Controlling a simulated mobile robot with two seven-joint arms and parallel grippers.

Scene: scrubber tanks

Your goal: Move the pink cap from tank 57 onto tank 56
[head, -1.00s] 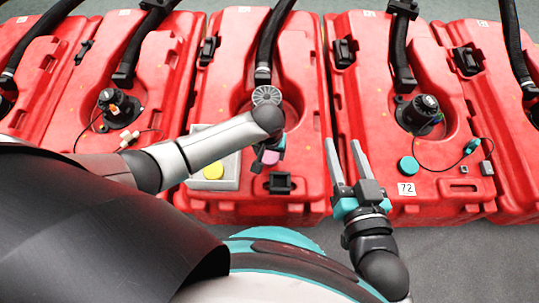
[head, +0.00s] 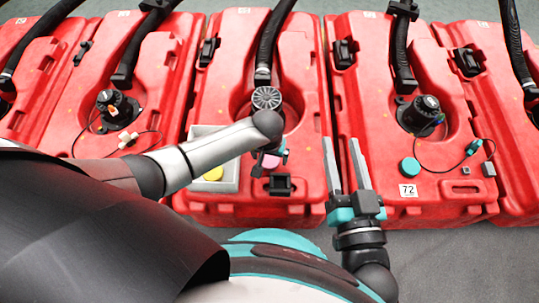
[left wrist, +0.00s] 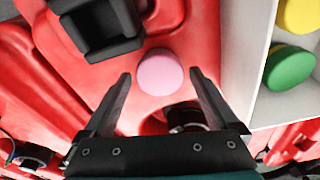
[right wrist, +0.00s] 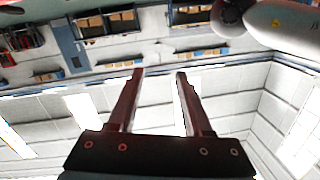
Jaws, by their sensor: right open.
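The pink cap (left wrist: 160,72) lies on a red tank, close to the black block-shaped fitting (left wrist: 97,28). A bit of pink (head: 271,159) shows in the head view beside my left wrist. My left gripper (left wrist: 160,75) is open, with its fingertips on either side of the cap in the left wrist view; I cannot tell how far above it they are. A dark round opening lies partly hidden behind the gripper. Numbers 56 and 57 are not readable.
A grey tray (head: 231,180) holds a yellow cap (head: 213,173) and a green cap (left wrist: 290,67). The right tank bears label 72 (head: 408,190), with a teal cap (head: 410,167) on it. Black hoses (head: 272,45) rise from the tanks. Grey floor lies in front.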

